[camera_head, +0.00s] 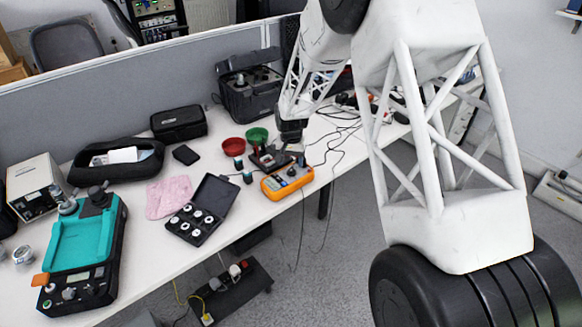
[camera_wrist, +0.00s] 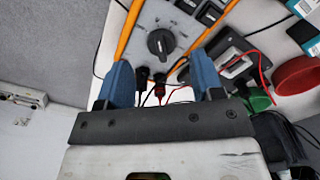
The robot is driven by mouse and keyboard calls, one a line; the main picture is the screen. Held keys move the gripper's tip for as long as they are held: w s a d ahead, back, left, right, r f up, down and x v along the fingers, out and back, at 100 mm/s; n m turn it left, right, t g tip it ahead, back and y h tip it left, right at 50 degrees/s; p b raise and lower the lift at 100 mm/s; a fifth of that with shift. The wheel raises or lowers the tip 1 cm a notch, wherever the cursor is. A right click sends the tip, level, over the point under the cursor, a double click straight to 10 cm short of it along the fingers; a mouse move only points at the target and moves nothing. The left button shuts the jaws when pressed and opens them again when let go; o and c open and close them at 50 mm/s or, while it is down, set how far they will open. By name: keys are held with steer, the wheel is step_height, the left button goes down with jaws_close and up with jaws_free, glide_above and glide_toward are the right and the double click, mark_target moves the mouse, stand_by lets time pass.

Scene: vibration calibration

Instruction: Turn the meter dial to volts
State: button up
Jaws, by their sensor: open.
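The meter (camera_head: 287,182) is orange with a grey face and lies near the front edge of the white table in the head view. Its black round dial (camera_wrist: 161,42) shows in the wrist view, above and between my fingertips. The dial's markings are too small to read. My gripper (camera_wrist: 160,78) has two blue fingers, open and apart, with nothing held between them. The dial lies just beyond the fingertips, and I cannot tell whether they touch the meter. Black and red plugs with leads sit at the meter's near end, between the fingers. In the head view my gripper (camera_head: 293,160) is mostly hidden by my arm.
A red bowl (camera_head: 233,147) and a green bowl (camera_head: 257,135) stand behind the meter. An open black case (camera_head: 203,205) with several round pieces lies left of it. Loose cables (camera_head: 335,140) run right of the meter, some hanging over the table's front edge.

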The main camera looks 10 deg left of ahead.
mark_target(292, 171)
steer(key=shift+r, duration=1.5)
steer(key=shift+d+r, duration=0.1)
steer(key=shift+s+d+r, duration=0.15)
steer(key=shift+r, duration=0.1)
steer(key=s+d+r+t, duration=0.1)
steer(key=s+d+r, duration=1.5)
steer(key=s+r, duration=0.3)
steer(key=s+d+r, duration=0.2)
steer(key=s+d, duration=0.1)
steer(key=s, duration=0.6)
steer(key=s+d+r+t, duration=0.1)
steer(key=s+d, duration=0.3)
steer(key=s, duration=0.6)
steer(key=s+d+r, duration=0.3)
steer(key=s, duration=0.6)
steer(key=shift+s+d+n+t, duration=0.2)
steer(key=shift+s+n+t, duration=0.1)
steer(key=shift+n, duration=0.1)
